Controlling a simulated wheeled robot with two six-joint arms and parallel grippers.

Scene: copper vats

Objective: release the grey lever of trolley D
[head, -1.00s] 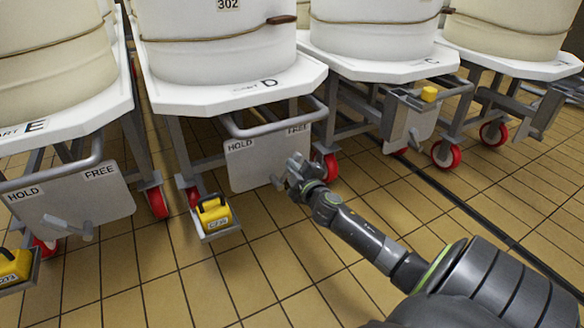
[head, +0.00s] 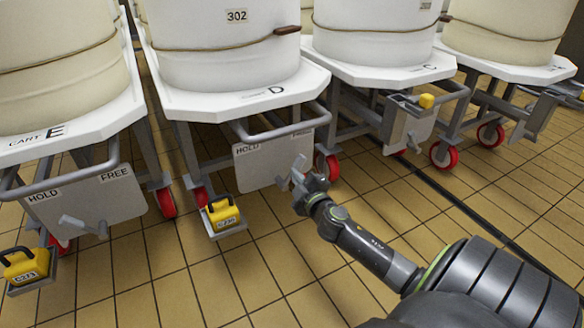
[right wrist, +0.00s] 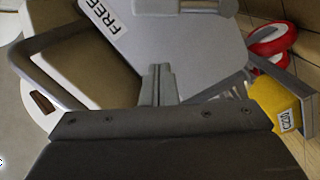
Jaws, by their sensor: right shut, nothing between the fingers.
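Trolley D (head: 245,102) has a white top and carries a white vat. Its grey plate (head: 258,172) hangs below a grey handle bar, marked HOLD on the left and FREE on the right. My right gripper (head: 299,172) is shut and empty in front of the plate's right side, below FREE. In the right wrist view its closed fingers (right wrist: 158,85) point at the plate (right wrist: 190,50). A grey part that looks like the lever (right wrist: 182,6) shows at that view's top edge, apart from the fingers. In the head view the gripper partly covers this area, so the lever's angle is unclear.
Trolley E (head: 80,120) stands left, its lever (head: 82,225) in view, and trolley C (head: 395,75) right. A yellow block (head: 222,214) sits on a low holder beside D's plate; another (head: 25,265) is by E.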

